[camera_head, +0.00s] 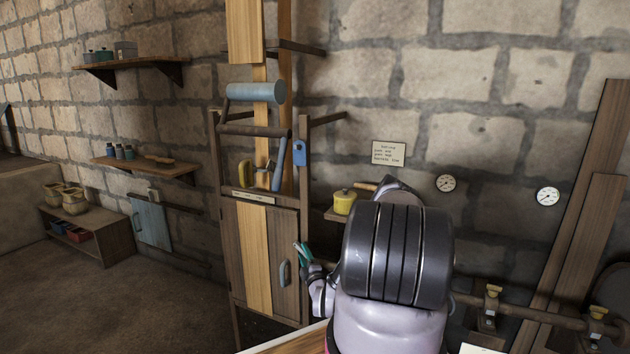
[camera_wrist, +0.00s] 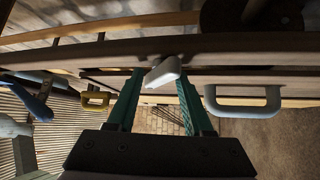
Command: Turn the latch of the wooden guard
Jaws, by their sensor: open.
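The wooden guard (camera_head: 256,258) is a dark plank door with a lighter board down its middle, on a tall wooden frame. It has a grey pull handle (camera_head: 284,272), which also shows at the right of the wrist view (camera_wrist: 243,107). A small pale latch (camera_wrist: 163,73) sits at the guard's edge in the wrist view. My gripper (camera_head: 302,254) is at the guard's right edge, its green fingers open. In the wrist view, my gripper (camera_wrist: 160,84) has its fingertips on either side of the latch; contact cannot be told. My gripper appears to hide the latch in the head view.
A blue roller (camera_head: 256,92) and a blue lever (camera_head: 279,165) are above the guard. A yellow pot (camera_head: 344,202) stands on a small shelf right of the frame. A pipe with yellow-handled valves (camera_head: 493,290) runs low at right. Open floor (camera_head: 120,305) lies left.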

